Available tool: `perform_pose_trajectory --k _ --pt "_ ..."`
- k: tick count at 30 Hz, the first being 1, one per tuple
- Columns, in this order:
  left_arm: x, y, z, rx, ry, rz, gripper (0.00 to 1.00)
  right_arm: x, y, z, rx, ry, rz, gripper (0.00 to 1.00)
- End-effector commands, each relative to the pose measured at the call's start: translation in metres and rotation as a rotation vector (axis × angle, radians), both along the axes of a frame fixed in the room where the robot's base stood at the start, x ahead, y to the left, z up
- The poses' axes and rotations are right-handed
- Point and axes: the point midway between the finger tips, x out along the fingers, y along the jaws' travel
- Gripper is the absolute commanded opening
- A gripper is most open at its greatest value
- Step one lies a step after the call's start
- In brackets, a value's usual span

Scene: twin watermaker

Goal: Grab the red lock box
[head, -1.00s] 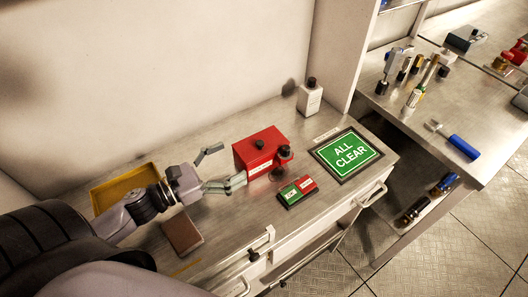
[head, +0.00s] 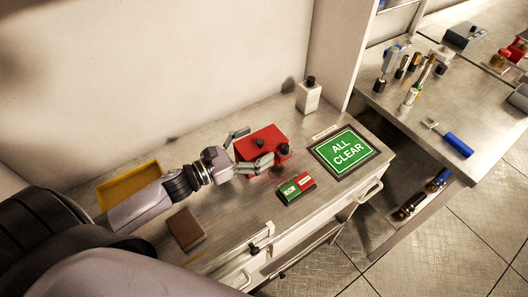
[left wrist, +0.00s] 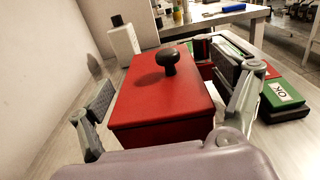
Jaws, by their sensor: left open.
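The red lock box (head: 262,139) sits on the metal counter, with a dark round knob on its lid. It fills the middle of the left wrist view (left wrist: 165,98), where the knob stands upright near the far end of the lid. My left gripper (head: 250,148) is open, with one finger along each side of the box. In the left wrist view the left finger shows a gap to the box, and the right finger is close to its right side. I cannot tell whether either finger touches it. My right gripper is not in view.
A green and red block (head: 295,188) lies just right of the box, near the right finger. A white bottle (head: 308,96) stands behind. A yellow tray (head: 128,186) and a brown block (head: 185,229) lie nearer my arm.

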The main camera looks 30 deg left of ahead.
Motion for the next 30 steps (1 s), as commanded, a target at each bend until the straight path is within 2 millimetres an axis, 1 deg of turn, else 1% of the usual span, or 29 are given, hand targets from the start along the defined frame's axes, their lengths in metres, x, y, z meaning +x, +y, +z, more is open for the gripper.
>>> perform_pose_trajectory --k 1,2,30 --pt "-0.0001 0.0001 0.0 0.0 0.0 0.0 0.86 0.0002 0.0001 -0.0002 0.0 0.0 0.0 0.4" --pt "-0.0001 0.0001 0.0 0.0 0.0 0.0 0.84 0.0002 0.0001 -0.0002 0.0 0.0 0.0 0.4" --pt "-0.0003 0.0001 0.0003 -0.001 -0.001 0.0 0.21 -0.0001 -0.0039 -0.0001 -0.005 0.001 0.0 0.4"
